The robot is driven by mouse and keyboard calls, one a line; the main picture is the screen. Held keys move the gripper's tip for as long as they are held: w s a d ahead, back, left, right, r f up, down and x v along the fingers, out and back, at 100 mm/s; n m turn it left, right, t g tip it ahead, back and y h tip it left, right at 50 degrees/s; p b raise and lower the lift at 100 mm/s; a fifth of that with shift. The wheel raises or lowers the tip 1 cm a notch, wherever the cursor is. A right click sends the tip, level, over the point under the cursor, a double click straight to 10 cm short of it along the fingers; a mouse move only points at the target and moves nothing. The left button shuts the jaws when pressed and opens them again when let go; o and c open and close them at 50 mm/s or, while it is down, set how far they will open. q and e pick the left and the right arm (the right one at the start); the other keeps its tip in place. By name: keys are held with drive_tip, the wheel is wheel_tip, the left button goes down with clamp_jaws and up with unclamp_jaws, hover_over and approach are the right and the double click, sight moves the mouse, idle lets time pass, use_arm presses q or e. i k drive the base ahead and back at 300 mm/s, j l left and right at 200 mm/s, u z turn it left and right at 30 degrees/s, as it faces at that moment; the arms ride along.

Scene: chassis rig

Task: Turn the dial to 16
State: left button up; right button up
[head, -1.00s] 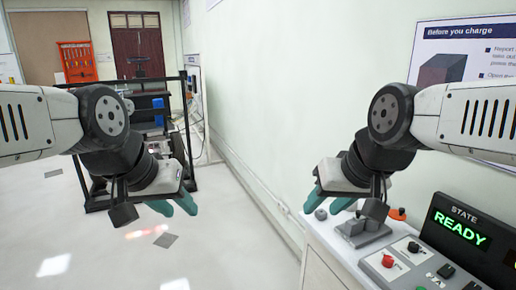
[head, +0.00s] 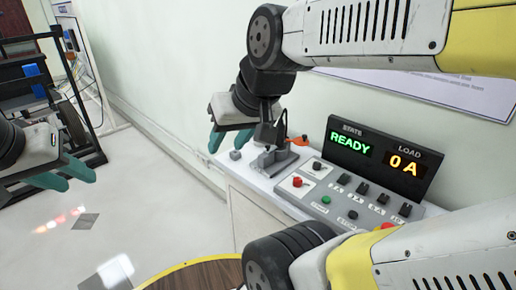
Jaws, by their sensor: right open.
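A grey control panel (head: 284,189) stands on a white cabinet, with small knobs and switches on its sloped face. No dial number can be read; a black knob (head: 317,166) on a pale plate at the upper left of the panel looks most like a dial, but I cannot tell its setting. The display (head: 385,158) reads READY under STATE and 0 A under LOAD. My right gripper (head: 227,140) is open and empty, left of the panel near the cabinet's far left corner. My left gripper (head: 65,177) is open and empty over the floor at far left.
A grey block fixture (head: 272,161) and a small grey knob (head: 235,155) sit left of the panel. A red knob (head: 297,181), a green button (head: 326,199) and several black switches line the panel. A round wooden top (head: 205,277) is at the bottom.

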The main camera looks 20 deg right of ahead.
sight(317, 166)
drive_tip(key=z, duration=1.95)
